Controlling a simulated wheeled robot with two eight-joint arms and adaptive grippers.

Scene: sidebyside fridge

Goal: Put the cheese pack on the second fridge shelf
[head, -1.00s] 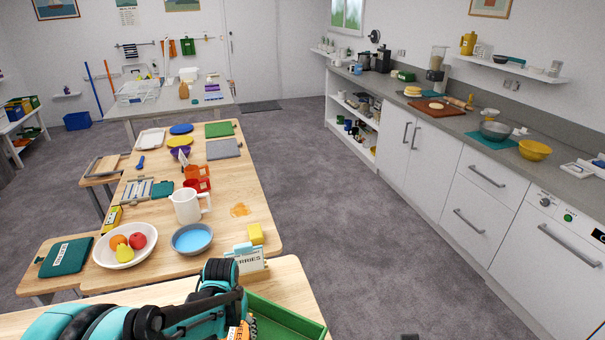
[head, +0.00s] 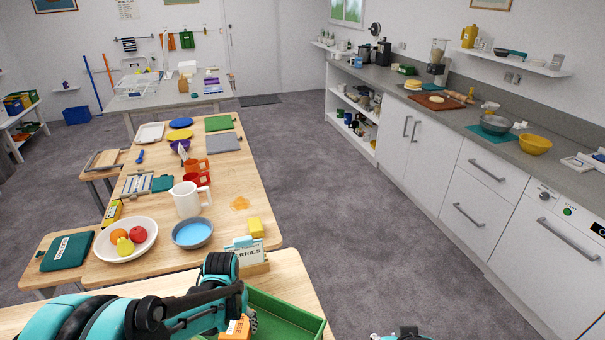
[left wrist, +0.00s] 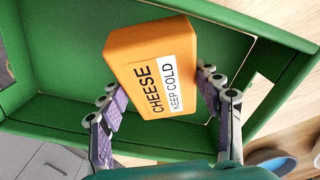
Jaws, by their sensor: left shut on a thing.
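The cheese pack (left wrist: 150,50) is an orange box with a white label reading "CHEESE KEEP COLD". In the left wrist view it sits between the two fingers of my left gripper (left wrist: 160,88), which is shut on it. A green tray (left wrist: 50,112) lies behind and around the pack. In the head view my left gripper (head: 246,322) is at the tray's left side, and a bit of the orange pack (head: 237,327) shows beneath the arm. Whether the pack is clear of the tray floor is hard to tell. My right gripper (head: 398,335) barely shows at the bottom edge. No fridge shelf is in view.
The tray stands on a near wooden table. Behind it, a longer table (head: 235,220) holds a fruit bowl (head: 105,250), a blue bowl (head: 192,233), a white jug (head: 187,200) and a box stand (head: 247,252). Open floor (head: 350,240) lies right, before the white cabinets.

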